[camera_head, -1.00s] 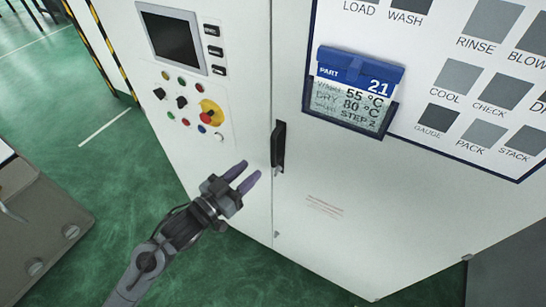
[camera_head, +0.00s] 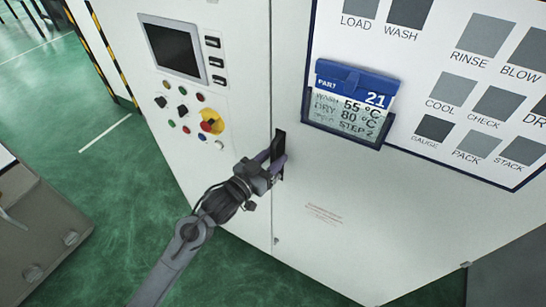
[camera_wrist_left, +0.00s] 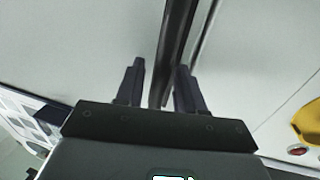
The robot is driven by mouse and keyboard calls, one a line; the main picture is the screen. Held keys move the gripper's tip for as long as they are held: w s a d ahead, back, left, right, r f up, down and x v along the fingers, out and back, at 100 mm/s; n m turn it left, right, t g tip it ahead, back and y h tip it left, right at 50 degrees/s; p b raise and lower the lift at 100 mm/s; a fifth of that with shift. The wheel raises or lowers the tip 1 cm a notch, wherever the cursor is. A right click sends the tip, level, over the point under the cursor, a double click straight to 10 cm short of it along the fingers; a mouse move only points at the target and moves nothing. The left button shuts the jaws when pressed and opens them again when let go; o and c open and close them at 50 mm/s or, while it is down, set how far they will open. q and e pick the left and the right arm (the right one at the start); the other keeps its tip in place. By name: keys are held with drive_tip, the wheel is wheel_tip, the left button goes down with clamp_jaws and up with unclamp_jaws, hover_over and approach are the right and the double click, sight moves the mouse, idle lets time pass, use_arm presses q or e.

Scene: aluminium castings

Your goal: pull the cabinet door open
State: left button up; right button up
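The white cabinet door (camera_head: 350,215) is closed, its left edge along the vertical seam. Its black upright handle (camera_head: 279,143) sits beside that seam, partly hidden by my gripper in the head view. My left gripper (camera_head: 274,163) is at the lower half of the handle, with purple-grey fingers on either side of it. In the left wrist view the two fingers (camera_wrist_left: 158,72) stand apart, and the dark handle (camera_wrist_left: 176,35) runs down between them. A gap shows at the left finger; contact at the right finger is unclear. My right gripper is not in view.
A control panel with a screen (camera_head: 172,48), coloured buttons and a red-yellow knob (camera_head: 211,122) is left of the handle. A blue-topped part card (camera_head: 350,100) and a sign board (camera_head: 440,95) are on the door. Green floor (camera_head: 120,190) is open at lower left.

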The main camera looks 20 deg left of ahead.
use_arm(q)
clamp_jaws()
drive_tip(key=shift+s, duration=0.15)
